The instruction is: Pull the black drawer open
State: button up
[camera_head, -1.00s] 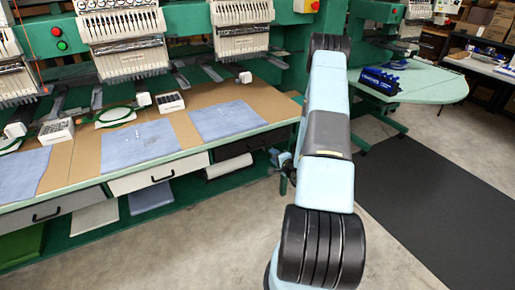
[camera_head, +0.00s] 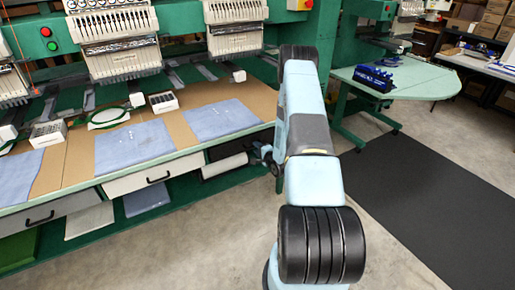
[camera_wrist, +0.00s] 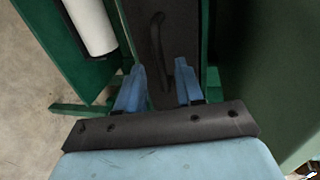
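The black drawer (camera_head: 224,149) is under the right end of the green-edged table in the head view, its right part hidden by my arm. In the wrist view its dark front (camera_wrist: 146,62) fills the upper middle, with a dark curved handle (camera_wrist: 157,45) on it. My gripper (camera_wrist: 158,78) is open, with its two blue fingers pointing at the drawer front. The lower end of the handle reaches between the fingers, nearer the right one. I cannot tell whether a finger touches it. My gripper is small and partly hidden in the head view (camera_head: 262,153).
A white drawer (camera_head: 150,181) and a grey drawer (camera_head: 45,217) are further left under the table. A white roll (camera_head: 224,166) lies below the black drawer. Green frame parts (camera_wrist: 75,80) flank the drawer. A black floor mat (camera_head: 430,200) and open floor are at right.

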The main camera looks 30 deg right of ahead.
jog(key=shift+x, duration=1.05)
jog(key=shift+c, duration=0.3)
grip_shut()
jog(key=shift+s, duration=0.1)
